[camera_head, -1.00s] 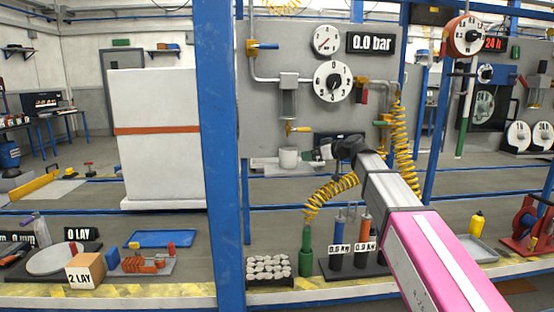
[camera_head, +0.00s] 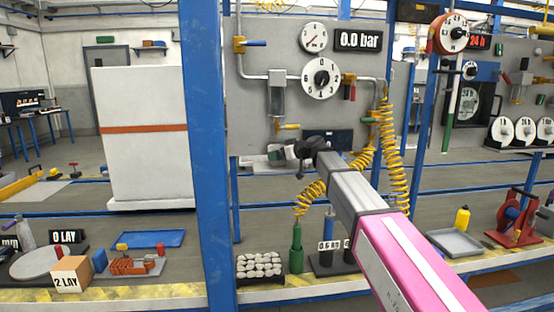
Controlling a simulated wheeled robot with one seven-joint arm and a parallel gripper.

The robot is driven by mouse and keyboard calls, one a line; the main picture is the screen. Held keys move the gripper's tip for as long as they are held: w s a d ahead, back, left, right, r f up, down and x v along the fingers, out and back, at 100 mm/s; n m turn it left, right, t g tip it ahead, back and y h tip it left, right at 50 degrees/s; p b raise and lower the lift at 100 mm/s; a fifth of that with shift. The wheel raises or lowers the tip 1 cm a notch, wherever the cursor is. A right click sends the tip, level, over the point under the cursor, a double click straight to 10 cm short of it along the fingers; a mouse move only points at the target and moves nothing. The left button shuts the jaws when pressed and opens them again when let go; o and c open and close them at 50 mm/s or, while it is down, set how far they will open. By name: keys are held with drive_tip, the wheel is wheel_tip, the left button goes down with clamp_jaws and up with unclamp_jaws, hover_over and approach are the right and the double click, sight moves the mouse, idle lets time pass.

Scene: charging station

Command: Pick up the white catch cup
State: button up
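My gripper overlaps the cup from the right in the picture. I cannot tell whether the fingers touch it or are around it. The fingers are small and dark, and their opening is not clear.
A yellow coiled hose (camera_head: 390,160) hangs close to my arm on the right. A blue post (camera_head: 206,150) stands left of the panel. On the bench below are a green bottle-like fitting (camera_head: 296,250) and a tray of small white pieces (camera_head: 260,266).

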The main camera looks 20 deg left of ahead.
drive_tip(key=shift+a, duration=0.15)
drive_tip(key=c, duration=0.8)
drive_tip(key=shift+c, duration=0.2)
